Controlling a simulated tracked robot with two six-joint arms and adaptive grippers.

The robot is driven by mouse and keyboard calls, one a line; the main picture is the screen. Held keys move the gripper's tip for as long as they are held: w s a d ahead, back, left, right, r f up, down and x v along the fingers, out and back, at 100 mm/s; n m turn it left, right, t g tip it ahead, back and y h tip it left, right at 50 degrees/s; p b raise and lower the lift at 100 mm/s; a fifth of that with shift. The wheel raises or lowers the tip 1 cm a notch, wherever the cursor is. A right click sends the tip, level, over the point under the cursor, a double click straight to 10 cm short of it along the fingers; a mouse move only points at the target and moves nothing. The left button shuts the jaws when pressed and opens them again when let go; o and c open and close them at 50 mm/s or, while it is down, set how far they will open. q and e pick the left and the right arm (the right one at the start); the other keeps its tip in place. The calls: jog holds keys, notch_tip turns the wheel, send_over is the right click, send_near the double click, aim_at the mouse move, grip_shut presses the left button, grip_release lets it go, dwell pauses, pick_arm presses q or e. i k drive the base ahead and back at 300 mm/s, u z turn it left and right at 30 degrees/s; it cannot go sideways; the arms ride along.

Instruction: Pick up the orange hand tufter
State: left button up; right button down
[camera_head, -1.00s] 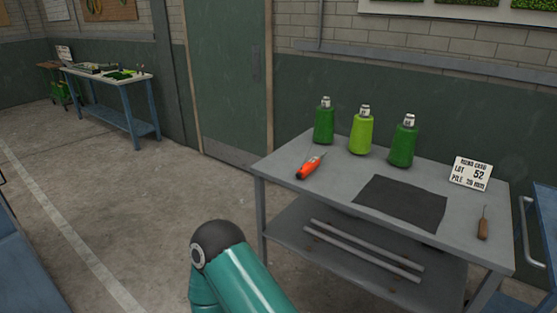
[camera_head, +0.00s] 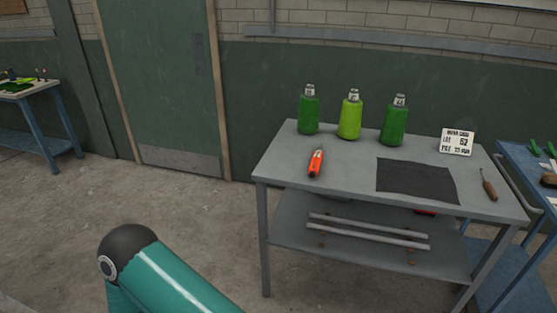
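The orange hand tufter (camera_head: 316,164) lies on the left part of a grey metal table (camera_head: 345,170), in front of the green bottle-shaped cones. Its narrow tip points away toward the wall. Nothing touches it. A teal arm link of mine with a dark round joint shows at the lower left, well short of the table. Neither of my grippers is in the picture.
Two dark green cones (camera_head: 309,114) (camera_head: 394,125) and a lime one (camera_head: 350,119) stand at the table's back. A blue bench (camera_head: 520,165) adjoins. Floor in front is clear.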

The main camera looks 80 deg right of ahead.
aim_at(317, 158)
jog(key=u, duration=0.2)
jog(key=i, duration=0.7)
jog(key=z, duration=1.45)
jog(key=i, duration=0.25)
jog(key=z, duration=2.8)
jog(key=i, duration=1.35)
jog(key=u, duration=0.5)
